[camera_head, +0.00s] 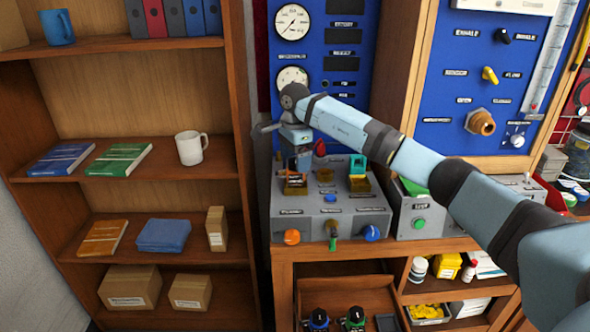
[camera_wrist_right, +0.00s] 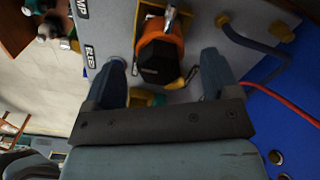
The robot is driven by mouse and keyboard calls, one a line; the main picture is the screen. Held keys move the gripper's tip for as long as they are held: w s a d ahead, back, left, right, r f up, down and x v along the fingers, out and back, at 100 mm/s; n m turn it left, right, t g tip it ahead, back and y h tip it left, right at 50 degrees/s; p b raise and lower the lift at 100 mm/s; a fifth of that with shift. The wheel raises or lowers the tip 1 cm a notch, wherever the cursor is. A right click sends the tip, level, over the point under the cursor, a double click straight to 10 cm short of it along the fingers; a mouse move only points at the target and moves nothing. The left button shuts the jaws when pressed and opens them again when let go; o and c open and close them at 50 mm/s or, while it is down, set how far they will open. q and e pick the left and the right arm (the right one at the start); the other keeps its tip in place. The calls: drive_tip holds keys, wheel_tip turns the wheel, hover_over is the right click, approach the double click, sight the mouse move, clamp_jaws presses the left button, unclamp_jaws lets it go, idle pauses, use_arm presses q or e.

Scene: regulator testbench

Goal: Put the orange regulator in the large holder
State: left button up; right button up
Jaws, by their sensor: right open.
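My right gripper (camera_head: 299,163) points down over the left part of the grey testbench box (camera_head: 330,208) in the head view. In the right wrist view its fingers (camera_wrist_right: 163,78) are open and apart. The orange regulator (camera_wrist_right: 160,45), with a black end, shows between and just beyond the fingertips, with a gap on both sides. A metal and amber bracket (camera_wrist_right: 172,16) is right beside it. I cannot tell whether the regulator is seated in it. An amber holder (camera_head: 295,186) and another holder with a green part (camera_head: 359,182) stand on the box. Which is the large holder is unclear. My left gripper is out of view.
The blue gauge panel (camera_head: 326,62) rises close behind the gripper. A blue hose (camera_wrist_right: 255,37) and a red cable (camera_wrist_right: 285,100) run nearby in the wrist view. An open drawer (camera_head: 345,287) below holds blue and green regulators. A wooden shelf (camera_head: 130,175) stands at left.

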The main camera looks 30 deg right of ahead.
wheel_tip(320, 180, up, 8)
drive_tip(key=shift+f, duration=0.1)
idle(0.7)
